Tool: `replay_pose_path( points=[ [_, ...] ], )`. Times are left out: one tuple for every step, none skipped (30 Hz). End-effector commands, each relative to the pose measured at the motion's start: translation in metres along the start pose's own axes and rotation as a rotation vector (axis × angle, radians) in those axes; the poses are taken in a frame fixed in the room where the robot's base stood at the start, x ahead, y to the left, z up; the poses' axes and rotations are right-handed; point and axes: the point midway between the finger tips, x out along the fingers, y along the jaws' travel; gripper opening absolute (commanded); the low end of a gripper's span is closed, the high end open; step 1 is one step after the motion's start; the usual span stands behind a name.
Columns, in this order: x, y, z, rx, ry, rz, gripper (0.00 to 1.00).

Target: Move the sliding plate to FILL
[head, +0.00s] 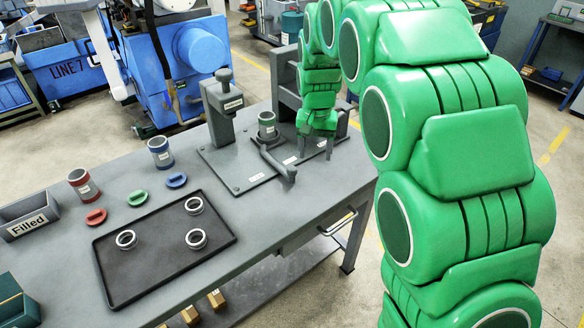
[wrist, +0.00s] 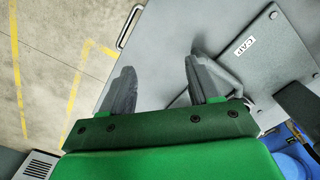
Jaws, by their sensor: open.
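The ring grinder station stands on the workbench in the head view, with a grey base plate (head: 222,163) bolted down. A grey handle (head: 286,172) sticks out towards the front. My gripper (head: 316,152) is open, fingers down, to the right of the cup and handle. In the wrist view my gripper (wrist: 160,80) is empty, and a grey bar-like part lies beside its right finger. A label reading CAP (wrist: 244,47) shows there. The FILL mark is not readable.
A grey post with a knob (head: 222,110) stands left of the cup. A black tray (head: 165,245) with three rings, coloured lids, two cups and a Filled bin (head: 28,215) occupy the bench's left. The bench's right front corner is clear.

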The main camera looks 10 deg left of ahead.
Motion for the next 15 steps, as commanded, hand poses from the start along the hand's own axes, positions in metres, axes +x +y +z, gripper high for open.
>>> replay_pose_path(
  points=[
    [0.008,-0.011,-0.009,-0.005,0.001,-0.001,0.61],
    [0.01,-0.016,-0.015,-0.006,0.005,-0.002,0.61],
    [0.014,-0.024,-0.021,-0.008,0.009,-0.004,0.61],
    [0.017,-0.029,-0.025,-0.009,0.01,-0.005,0.61],
    [0.021,-0.034,-0.029,-0.01,0.01,-0.006,0.61],
    [0.026,-0.04,-0.035,-0.011,0.011,-0.007,0.61],
    [0.029,-0.045,-0.038,-0.012,0.013,-0.008,0.61],
    [0.031,-0.049,-0.042,-0.014,0.016,-0.01,0.61],
    [0.033,-0.055,-0.046,-0.015,0.019,-0.012,0.61],
    [0.035,-0.058,-0.048,-0.016,0.021,-0.013,0.61],
    [0.037,-0.061,-0.05,-0.016,0.022,-0.014,0.61],
    [0.039,-0.064,-0.052,-0.017,0.022,-0.014,0.61],
    [0.041,-0.066,-0.054,-0.017,0.022,-0.015,0.61],
    [0.042,-0.067,-0.055,-0.017,0.022,-0.015,0.61],
    [0.043,-0.069,-0.056,-0.017,0.022,-0.015,0.61]
  ],
)
